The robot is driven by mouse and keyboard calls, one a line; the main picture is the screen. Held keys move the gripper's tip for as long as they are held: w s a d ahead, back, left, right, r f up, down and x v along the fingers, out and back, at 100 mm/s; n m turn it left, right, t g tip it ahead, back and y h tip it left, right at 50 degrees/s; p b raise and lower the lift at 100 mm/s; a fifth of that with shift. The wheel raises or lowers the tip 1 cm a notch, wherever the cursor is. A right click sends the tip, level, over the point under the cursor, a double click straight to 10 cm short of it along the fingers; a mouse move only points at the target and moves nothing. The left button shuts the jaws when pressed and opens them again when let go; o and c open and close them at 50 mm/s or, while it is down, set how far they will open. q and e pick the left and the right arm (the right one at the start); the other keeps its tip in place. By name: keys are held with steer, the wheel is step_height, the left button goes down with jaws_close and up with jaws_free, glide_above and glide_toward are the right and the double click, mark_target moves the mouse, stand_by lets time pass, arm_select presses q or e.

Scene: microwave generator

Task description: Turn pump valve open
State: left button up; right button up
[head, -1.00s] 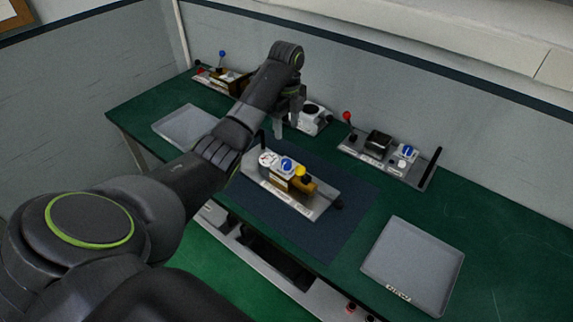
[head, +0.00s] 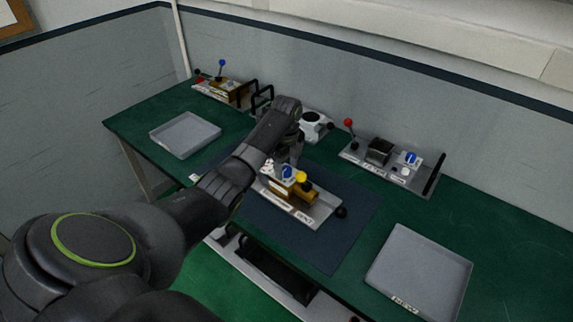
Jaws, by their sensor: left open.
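The device (head: 320,212) on the dark blue mat has a metal base plate, a blue dial (head: 288,172), a yellow knob (head: 301,177) over a brass-coloured body (head: 303,191), and a black ball at its right end. Its labels are too small to read, so I cannot tell which part is the pump valve. My left gripper (head: 287,158) is open and points down, just behind the blue dial in the picture. I cannot tell whether it touches the device. My right gripper is not in view.
A grey tray (head: 158,140) lies at the left and another (head: 378,282) at the right. Along the wall stand a brass device with a blue-ball lever (head: 222,66), a white unit (head: 314,119) and a panel with a red-ball lever (head: 349,123). The mat (head: 340,240) is clear around the device.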

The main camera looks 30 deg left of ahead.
arm_select(q)
steer(key=shift+f, duration=0.15)
steer(key=c, duration=1)
steer(key=shift+r+n+p, duration=0.3)
steer(key=shift+n+p, duration=0.7)
steer(key=shift+p, duration=0.1)
steer(key=shift+n+p, duration=0.75)
steer(key=shift+n, duration=0.05)
steer(key=n+p, duration=0.3)
steer(key=n, duration=0.1)
steer(key=shift+n, duration=0.3)
steer(key=n, duration=0.3)
steer(key=shift+f+n+p, duration=0.2)
steer(key=shift+n+p, duration=0.1)
steer(key=shift+p, duration=0.05)
steer(key=n, duration=0.6)
steer(key=shift+w, duration=0.1)
